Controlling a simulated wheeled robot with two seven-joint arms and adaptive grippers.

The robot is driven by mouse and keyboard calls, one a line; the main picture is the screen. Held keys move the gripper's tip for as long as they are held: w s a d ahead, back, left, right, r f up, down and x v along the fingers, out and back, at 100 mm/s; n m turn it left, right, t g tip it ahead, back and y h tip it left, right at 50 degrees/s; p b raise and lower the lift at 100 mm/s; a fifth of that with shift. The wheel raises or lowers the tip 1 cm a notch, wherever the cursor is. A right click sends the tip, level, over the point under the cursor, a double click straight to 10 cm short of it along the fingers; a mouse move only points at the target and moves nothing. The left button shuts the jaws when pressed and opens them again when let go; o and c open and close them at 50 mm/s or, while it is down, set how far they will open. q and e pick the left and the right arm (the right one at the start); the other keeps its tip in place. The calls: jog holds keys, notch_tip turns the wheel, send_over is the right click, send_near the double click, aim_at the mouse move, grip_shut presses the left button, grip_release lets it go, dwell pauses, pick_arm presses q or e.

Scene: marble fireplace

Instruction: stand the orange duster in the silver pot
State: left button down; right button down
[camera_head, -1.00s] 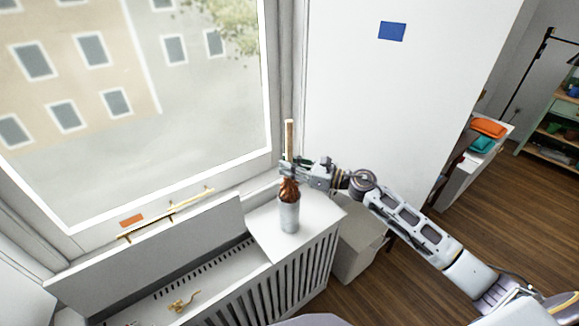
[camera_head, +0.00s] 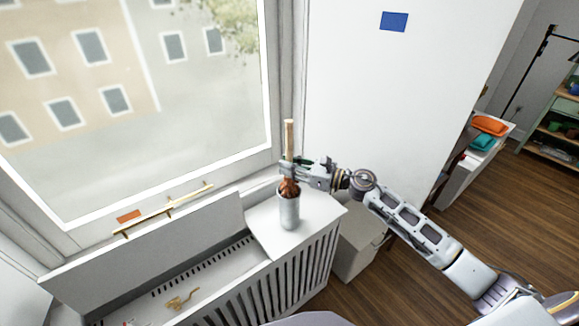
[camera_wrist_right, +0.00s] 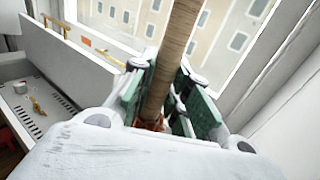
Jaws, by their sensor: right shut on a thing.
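The orange duster has a tan wooden handle (camera_head: 289,138) that points up and a brown-orange head (camera_head: 289,188). The silver pot (camera_head: 289,211) stands upright on the white radiator cover, and the lower part of the duster's head is inside its mouth. My right gripper (camera_head: 289,165) is shut on the handle just above the head. In the right wrist view the handle (camera_wrist_right: 172,60) runs up between the green finger pads, and the pot is hidden. My left gripper is not in view.
The radiator cover (camera_head: 320,213) has a raised lid on its left, with a gold-coloured object (camera_head: 183,300) in the open part. The window (camera_head: 190,120) is behind. A white wall panel (camera_head: 390,100) stands close behind my right gripper.

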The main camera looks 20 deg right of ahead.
jog(key=c, duration=1.7)
grip_release()
jog(key=shift+o, duration=2)
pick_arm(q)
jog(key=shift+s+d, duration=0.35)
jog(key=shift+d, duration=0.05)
pick_arm(e)
jog(key=v, duration=1.2)
